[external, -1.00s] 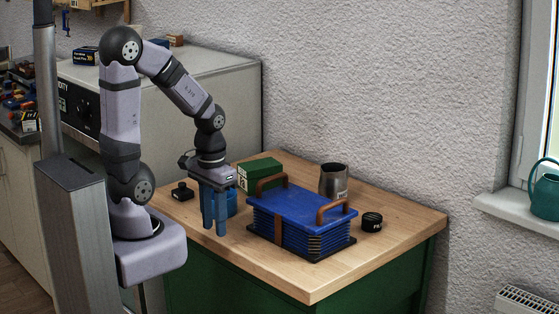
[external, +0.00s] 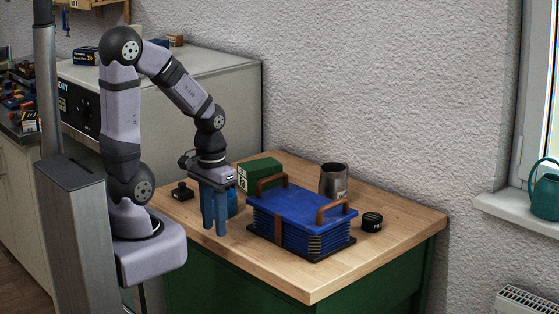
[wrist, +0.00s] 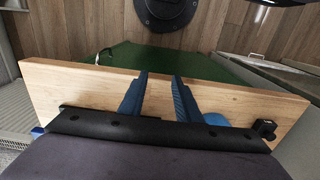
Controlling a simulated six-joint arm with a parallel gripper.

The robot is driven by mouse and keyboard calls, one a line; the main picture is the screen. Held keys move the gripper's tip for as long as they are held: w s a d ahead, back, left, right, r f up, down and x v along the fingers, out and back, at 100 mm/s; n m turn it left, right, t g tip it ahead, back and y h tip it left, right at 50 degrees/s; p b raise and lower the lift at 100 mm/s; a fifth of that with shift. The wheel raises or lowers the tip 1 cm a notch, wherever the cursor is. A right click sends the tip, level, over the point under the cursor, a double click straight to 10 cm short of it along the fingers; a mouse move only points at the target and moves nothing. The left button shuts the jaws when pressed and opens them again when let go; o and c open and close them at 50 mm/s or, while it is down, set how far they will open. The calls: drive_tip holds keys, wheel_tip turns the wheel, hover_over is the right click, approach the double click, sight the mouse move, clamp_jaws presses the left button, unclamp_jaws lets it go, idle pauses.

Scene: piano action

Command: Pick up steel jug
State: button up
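The steel jug (external: 334,180) stands upright at the back of the wooden table, behind the blue bellows-like box, which hides part of its lower side. My gripper (external: 215,231) points down above the left part of the table, to the left of the blue box and well apart from the jug. In the wrist view my gripper's two blue fingers (wrist: 160,82) stand apart with bare space between them. The gripper is open and empty. The jug does not show in the wrist view.
The blue box (external: 300,207) with brown handles lies between my gripper and the jug. A green box (external: 260,174), a blue round object (external: 232,204), a small black object (external: 182,191) and a black round tin (external: 372,222) are on the table (external: 310,286). The front table area is clear.

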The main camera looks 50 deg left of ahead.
wheel_tip(320, 180, up, 10)
drive_tip(key=n+t+y+p, duration=0.2)
drive_tip(key=n+t, duration=0.2)
drive_tip(key=n, duration=0.1)
hover_over(345, 164)
drive_tip(key=s, duration=0.3)
drive_tip(key=shift+d+p+x, duration=0.15)
drive_tip(key=shift+p+x, duration=0.5)
drive_tip(key=shift+x, duration=0.9)
drive_tip(key=shift+d+p+x, duration=0.1)
drive_tip(key=shift+p+x, duration=0.5)
drive_tip(key=shift+x, duration=0.9)
drive_tip(key=f+p, duration=0.1)
drive_tip(key=w+f+p, duration=0.1)
drive_tip(key=f+p, duration=0.1)
drive_tip(key=shift+w+d+f, duration=0.1)
drive_tip(key=shift+w+f, duration=0.05)
drive_tip(key=shift+w, duration=0.05)
drive_tip(key=shift+x, duration=0.85)
clamp_jaws()
